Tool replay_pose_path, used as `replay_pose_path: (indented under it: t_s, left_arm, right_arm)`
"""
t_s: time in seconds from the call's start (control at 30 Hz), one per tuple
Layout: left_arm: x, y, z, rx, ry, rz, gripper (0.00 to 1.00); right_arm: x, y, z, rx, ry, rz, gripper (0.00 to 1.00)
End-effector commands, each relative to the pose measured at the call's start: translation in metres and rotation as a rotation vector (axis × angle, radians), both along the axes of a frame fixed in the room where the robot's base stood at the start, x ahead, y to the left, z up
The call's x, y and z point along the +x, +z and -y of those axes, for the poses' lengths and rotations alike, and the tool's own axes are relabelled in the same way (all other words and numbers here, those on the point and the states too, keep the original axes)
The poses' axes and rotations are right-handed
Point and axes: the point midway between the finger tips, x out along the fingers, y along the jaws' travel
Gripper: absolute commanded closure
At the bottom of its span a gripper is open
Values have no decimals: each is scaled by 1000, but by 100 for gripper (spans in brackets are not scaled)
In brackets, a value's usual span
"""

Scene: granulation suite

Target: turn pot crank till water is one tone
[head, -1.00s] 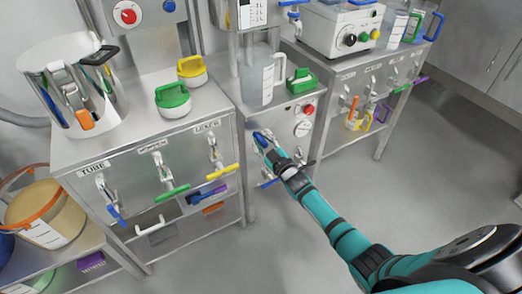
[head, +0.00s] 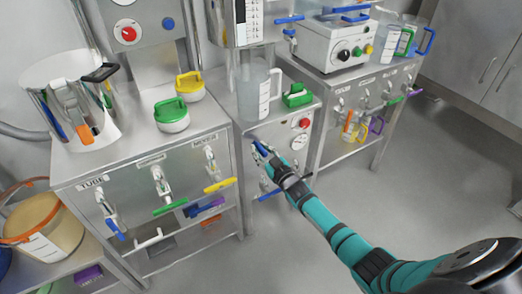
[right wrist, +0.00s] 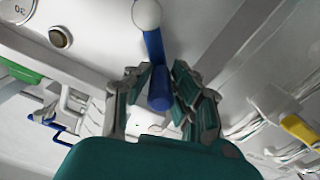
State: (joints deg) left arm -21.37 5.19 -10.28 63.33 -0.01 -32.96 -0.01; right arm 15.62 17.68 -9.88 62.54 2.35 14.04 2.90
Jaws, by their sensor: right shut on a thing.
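A blue crank handle (right wrist: 155,50) hangs from a white round knob (right wrist: 146,14) on the steel front of the middle cabinet (head: 246,190). My right gripper (right wrist: 160,78) is around the lower end of this handle, one finger on each side, and shut on it. In the head view the right gripper (head: 266,154) is at the cabinet front, below a clear jug (head: 255,92); it hides most of the crank. The jug stands on the cabinet top. I cannot make out the tone of any water. My left gripper is not in view.
A red button (head: 304,123) and a gauge (head: 299,141) sit right of the gripper. A green-handled block (head: 297,96) is beside the jug. Left, a cabinet (head: 90,170) carries a large pot (head: 105,135), lidded tubs and coloured valve levers. The floor at right is clear.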

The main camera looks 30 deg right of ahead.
Motion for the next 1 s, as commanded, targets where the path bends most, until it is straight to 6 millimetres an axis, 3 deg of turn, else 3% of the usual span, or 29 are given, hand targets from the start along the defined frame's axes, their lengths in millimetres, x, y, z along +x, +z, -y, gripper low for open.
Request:
replay_pose_path:
  t_s: [0.07,0.1,0.23,0.63,1.0]
  left_arm:
    - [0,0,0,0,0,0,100]
    - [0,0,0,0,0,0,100]
    - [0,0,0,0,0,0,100]
    - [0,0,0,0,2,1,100]
    - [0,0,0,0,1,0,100]
  right_arm:
    - [1,3,2,-3,-3,5,100]
    - [1,3,2,-3,-3,5,74]
    - [1,2,2,-3,-2,4,57]
    - [-9,0,2,-2,-1,0,56]
    - [-84,0,8,-2,-1,0,56]
